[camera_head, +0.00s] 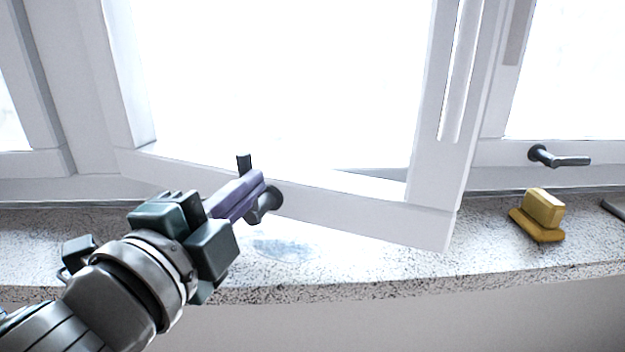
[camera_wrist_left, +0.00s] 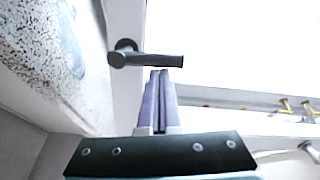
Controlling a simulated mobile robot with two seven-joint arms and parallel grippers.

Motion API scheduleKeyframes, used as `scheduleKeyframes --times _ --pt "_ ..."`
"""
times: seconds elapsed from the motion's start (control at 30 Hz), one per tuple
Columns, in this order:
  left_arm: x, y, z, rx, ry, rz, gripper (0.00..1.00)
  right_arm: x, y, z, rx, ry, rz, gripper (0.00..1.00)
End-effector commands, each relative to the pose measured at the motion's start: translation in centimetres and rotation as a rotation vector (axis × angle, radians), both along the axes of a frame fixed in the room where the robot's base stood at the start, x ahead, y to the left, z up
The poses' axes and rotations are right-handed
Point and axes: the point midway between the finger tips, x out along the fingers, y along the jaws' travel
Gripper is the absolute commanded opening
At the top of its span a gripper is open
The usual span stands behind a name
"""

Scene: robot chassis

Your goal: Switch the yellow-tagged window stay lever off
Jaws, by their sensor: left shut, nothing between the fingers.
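A dark lever (camera_head: 244,162) with a round base sits on the lower rail of the open window sash, partly hidden behind my left gripper (camera_head: 262,179). Its handle end sticks up above the fingers. In the left wrist view the same lever (camera_wrist_left: 150,60) runs sideways from its round base, just beyond the tips of my left gripper (camera_wrist_left: 160,72). The purple fingers are shut with nothing between them, close to the lever; I cannot tell whether they touch. A second dark lever (camera_head: 560,158) lies level on the right window frame. I see no yellow tag on either lever. My right gripper is not in view.
A yellow block on a yellow base (camera_head: 541,212) stands on the speckled sill (camera_head: 350,262) below the right lever. The open sash (camera_head: 370,215) juts over the sill. The sill between the sash and the yellow block looks clear.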

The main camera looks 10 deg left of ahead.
Motion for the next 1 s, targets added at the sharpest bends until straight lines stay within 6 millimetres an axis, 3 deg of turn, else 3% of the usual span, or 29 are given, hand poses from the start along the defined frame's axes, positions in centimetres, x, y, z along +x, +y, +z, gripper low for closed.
scheduleKeyframes --times 0.4,1.0 --pt "0.3 1.8 0.4 -0.292 0.051 0.004 0.0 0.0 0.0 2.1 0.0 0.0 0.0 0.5" --pt "0.8 4.7 -0.8 -0.855 0.142 0.004 0.0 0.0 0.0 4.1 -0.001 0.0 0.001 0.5"
